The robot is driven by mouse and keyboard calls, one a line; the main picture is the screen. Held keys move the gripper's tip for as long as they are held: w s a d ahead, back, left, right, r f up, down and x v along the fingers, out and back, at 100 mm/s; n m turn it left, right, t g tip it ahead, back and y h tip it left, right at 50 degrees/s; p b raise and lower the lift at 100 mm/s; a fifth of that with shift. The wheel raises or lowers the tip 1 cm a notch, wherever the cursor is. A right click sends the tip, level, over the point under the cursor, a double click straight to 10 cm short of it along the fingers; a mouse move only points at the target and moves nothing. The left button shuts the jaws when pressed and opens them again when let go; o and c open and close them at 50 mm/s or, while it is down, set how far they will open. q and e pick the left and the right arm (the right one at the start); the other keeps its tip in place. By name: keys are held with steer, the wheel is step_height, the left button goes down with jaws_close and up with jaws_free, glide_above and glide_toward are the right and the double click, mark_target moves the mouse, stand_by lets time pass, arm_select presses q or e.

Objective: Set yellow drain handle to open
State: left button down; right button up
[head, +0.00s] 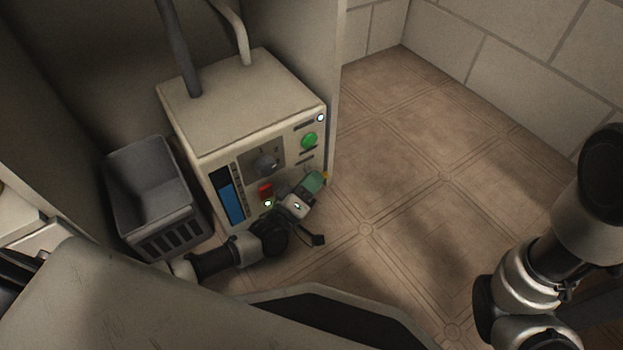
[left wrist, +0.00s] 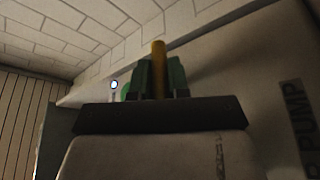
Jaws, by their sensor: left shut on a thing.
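The pump box (head: 240,105) is a beige cabinet with controls on its front face. My left gripper (head: 314,181) is at the lower right of that face, with green fingers. A small bit of the yellow drain handle (head: 325,175) shows beside the fingertips; the rest is hidden by the gripper. In the left wrist view, the yellow handle (left wrist: 159,58) stands upright as a bar between the green fingers of the left gripper (left wrist: 160,78), which is shut on it. My right arm shows at the right of the head view, but its gripper is out of sight.
A grey basket (head: 150,205) stands left of the box. Tiled floor (head: 400,190) is clear to the right.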

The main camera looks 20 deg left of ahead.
arm_select(q)
steer(key=s+d, duration=0.1)
steer(key=s+d+p, duration=0.1)
steer(key=d, duration=0.1)
steer(key=shift+s+d+f+p, duration=0.1)
steer(key=shift+s+d+p, duration=0.15)
steer(key=shift+s+p, duration=0.1)
steer(key=c, duration=1.4)
jaws_free()
steer(key=shift+a, duration=0.1)
steer(key=p+v, duration=0.4)
steer(key=v, duration=0.6)
steer(key=shift+s+f+p, duration=0.1)
steer(key=shift+s+p, duration=0.25)
